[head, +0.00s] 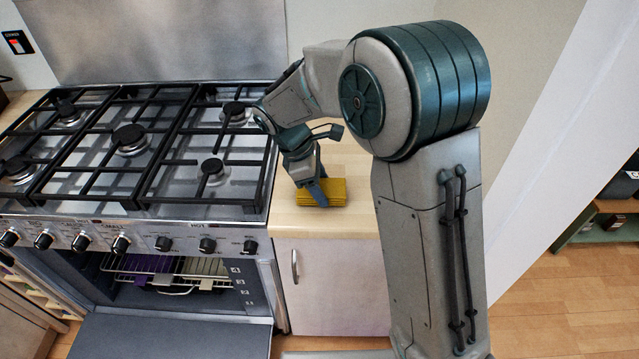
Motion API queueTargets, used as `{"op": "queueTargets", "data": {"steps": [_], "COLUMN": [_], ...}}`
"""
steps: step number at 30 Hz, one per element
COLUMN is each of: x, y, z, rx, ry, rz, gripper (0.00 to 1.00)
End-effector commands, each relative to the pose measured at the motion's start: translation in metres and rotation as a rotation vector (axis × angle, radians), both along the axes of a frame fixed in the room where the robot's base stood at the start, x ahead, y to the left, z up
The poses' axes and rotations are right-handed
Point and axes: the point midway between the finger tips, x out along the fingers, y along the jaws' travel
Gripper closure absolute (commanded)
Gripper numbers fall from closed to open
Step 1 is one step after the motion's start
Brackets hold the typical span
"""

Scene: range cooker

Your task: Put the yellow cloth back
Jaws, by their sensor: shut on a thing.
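The folded yellow cloth (335,192) lies at the wooden worktop, just right of the range cooker and near the front edge. My gripper (319,193) points down at it and is shut on it, with one finger showing in front of the cloth. The cloth is at or very near worktop height; I cannot tell whether it touches the wood.
The range cooker (190,222) with black pan supports stands to the left. Its oven door (170,337) is open downward, with racks (165,268) inside. The worktop (345,222) has bare wood around the cloth. A cupboard door (335,285) is below.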

Motion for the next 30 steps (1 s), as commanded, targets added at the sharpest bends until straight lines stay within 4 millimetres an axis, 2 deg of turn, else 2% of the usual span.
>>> {"op": "queueTargets", "data": {"steps": [11, 12, 14, 15, 23, 26, 30], "x": [0.000, 0.000, 0.000, 0.000, 0.000, 0.000, 0.001], "y": [0.000, 0.000, 0.000, 0.000, 0.000, 0.002, 0.010], "z": [-0.007, -0.008, -0.007, -0.007, -0.006, 0.000, 0.021], "rx": [0.001, 0.001, 0.001, 0.001, 0.001, 0.001, 0.003], "ry": [-0.001, -0.001, -0.001, -0.001, -0.001, -0.003, -0.006], "rz": [0.000, 0.000, 0.000, -0.001, 0.000, 0.001, 0.002], "gripper": [0.61, 0.40, 0.23, 0.21, 0.21, 0.21, 0.21]}}
